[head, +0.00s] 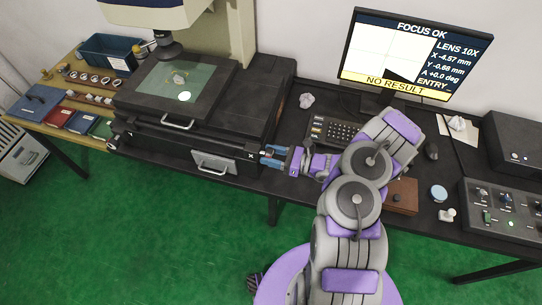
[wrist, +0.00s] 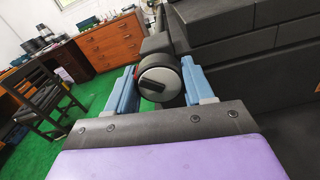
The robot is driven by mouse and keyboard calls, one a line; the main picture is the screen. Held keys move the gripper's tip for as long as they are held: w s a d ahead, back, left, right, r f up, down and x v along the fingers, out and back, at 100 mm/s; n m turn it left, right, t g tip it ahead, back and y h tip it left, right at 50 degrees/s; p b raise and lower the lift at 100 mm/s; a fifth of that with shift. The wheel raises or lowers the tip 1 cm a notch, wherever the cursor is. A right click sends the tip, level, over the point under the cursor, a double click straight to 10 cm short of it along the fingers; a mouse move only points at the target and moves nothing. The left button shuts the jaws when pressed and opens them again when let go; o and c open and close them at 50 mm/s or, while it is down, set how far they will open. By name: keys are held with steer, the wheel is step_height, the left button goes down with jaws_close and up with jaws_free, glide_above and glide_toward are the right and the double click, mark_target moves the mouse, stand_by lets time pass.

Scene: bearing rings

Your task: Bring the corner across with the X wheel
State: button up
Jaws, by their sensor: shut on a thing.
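The X wheel (wrist: 160,82), a round black knob with a grey face and a dark bar across it, sits between the two blue fingers of my gripper (wrist: 158,92) in the wrist view. My gripper is shut on it. In the head view my gripper (head: 273,157) meets the right end of the stage front, beside a white X mark; the fingers hide most of the wheel there. The monitor (head: 410,52) shows a white field with a black corner at its lower right. It reads FOCUS OK, LENS 10X, X -4.57 mm, Y -0.68 mm, A +0.0 deg and NO RESULT.
The glass stage (head: 160,95) carries a small part and a bright green-white spot under the lens. A keyboard (head: 333,131), mouse (head: 431,151) and control box (head: 500,207) lie on the black bench. A wooden bench (head: 50,127) with trays stands left. Green floor is open in front.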

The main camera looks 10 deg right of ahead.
steer(key=shift+f+n+b, duration=0.25)
steer(key=shift+n+b, duration=0.1)
steer(key=shift+n, duration=0.55)
steer(key=o, duration=1)
steer(key=shift+d+r, duration=0.1)
steer(key=shift+r, duration=0.05)
steer(key=shift+o, duration=0.2)
steer(key=p+v, duration=0.3)
steer(key=v, duration=1.4)
steer(key=shift+d, duration=0.25)
